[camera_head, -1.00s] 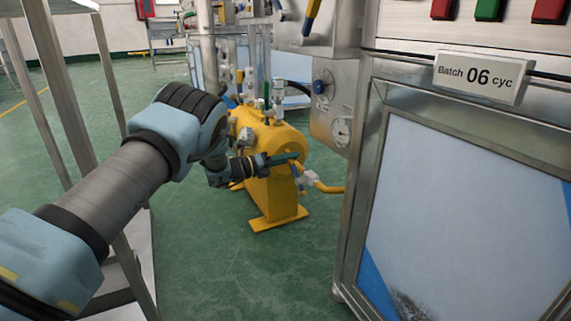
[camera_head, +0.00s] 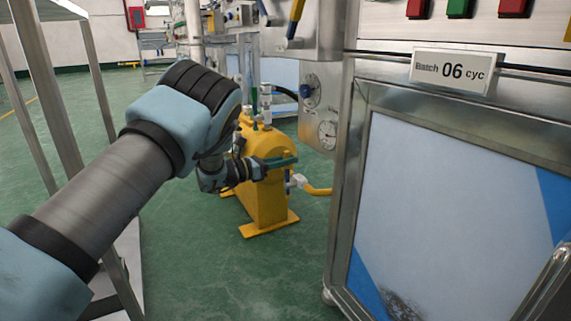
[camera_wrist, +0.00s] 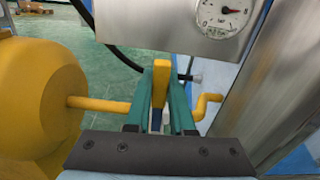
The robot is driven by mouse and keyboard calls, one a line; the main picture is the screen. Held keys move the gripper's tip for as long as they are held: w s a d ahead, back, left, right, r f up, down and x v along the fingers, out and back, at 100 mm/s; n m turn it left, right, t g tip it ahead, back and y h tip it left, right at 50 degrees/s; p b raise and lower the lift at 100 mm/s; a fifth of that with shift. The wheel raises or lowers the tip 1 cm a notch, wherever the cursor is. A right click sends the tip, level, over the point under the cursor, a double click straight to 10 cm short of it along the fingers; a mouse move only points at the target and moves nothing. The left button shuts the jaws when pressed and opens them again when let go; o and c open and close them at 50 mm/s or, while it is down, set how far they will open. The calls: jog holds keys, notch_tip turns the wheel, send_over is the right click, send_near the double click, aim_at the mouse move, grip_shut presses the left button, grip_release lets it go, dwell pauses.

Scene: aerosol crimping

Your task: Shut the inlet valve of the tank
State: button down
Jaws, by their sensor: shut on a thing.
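The yellow tank (camera_head: 266,205) stands on the green floor in the head view. It also shows at the left of the wrist view (camera_wrist: 38,95). A yellow pipe (camera_wrist: 95,103) runs from it to the right, behind my fingers. My gripper (camera_head: 284,160) is at the tank's right end. In the wrist view my green fingers (camera_wrist: 162,105) are shut on a yellow valve handle (camera_wrist: 161,78), which stands upright between them, across the pipe's line in the picture. A pale valve body (camera_head: 297,182) shows below the fingers in the head view. The fingers hide part of the valve.
A steel panel with a gauge (camera_head: 327,134) is just behind and right of the tank. A steel cabinet (camera_head: 345,210) with a "Batch 06 cyc" sign (camera_head: 453,72) fills the right. A black hose (camera_wrist: 125,60) passes behind the handle. Open floor (camera_head: 220,280) lies in front.

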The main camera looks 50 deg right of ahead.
jog(key=shift+s+a+m, duration=0.15)
jog(key=shift+s+m, duration=0.05)
jog(key=shift+m, duration=0.2)
jog(key=c, duration=0.8)
grip_release()
jog(key=shift+s, duration=0.1)
jog(key=p+v, duration=0.3)
jog(key=v, duration=0.8)
jog(key=shift+p, duration=0.3)
